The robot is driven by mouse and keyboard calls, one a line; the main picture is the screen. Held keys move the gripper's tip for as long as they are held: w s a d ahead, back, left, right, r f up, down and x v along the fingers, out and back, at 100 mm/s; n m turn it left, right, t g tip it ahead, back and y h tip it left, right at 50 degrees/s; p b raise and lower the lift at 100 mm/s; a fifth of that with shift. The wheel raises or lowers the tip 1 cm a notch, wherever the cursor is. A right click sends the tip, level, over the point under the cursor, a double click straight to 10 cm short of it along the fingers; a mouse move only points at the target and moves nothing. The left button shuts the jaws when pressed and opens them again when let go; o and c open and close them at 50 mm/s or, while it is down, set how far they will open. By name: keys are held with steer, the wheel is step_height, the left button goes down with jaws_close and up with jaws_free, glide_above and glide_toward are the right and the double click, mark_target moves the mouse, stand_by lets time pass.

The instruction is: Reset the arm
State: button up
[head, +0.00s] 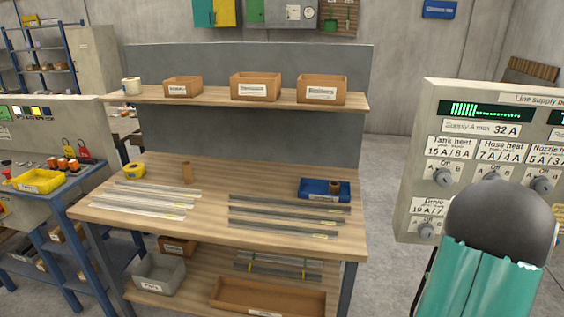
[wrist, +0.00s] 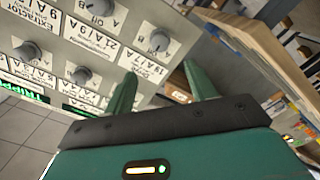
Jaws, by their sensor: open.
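My gripper (wrist: 160,90) shows in the wrist view with its two green fingers apart and nothing between them. In the head view my arm, with a dark rounded joint and a teal link, rises at the lower right in front of the control panel (head: 412,160). The gripper itself does not show in the head view.
A wooden workbench (head: 200,222) stands at the centre with metal strips, a yellow tape roll (head: 134,170) and a blue tray (head: 312,189). Its upper shelf (head: 215,97) holds several cardboard boxes. A blue-framed table (head: 62,200) stands at left. Floor shows between bench and panel.

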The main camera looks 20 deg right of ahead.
steer(key=shift+w+r, duration=0.1)
steer(key=w+a+r+m+g+y, duration=0.2)
steer(key=w+a+r, duration=0.35)
steer(key=a, duration=0.35)
steer(key=w+a+r+m+g+y, duration=0.1)
steer(key=w+a+r+g+y, duration=0.2)
steer(key=w+a, duration=0.45)
steer(key=s+a+r+g+y, duration=0.2)
steer(key=s+a, duration=0.5)
steer(key=a, duration=0.5)
steer(key=s+a+r+g+y, duration=0.2)
steer(key=s+a, duration=0.6)
steer(key=a, duration=0.5)
steer(key=shift+r+g, duration=0.4)
steer(key=shift+r, duration=0.4)
steer(key=shift+c, duration=0.5)
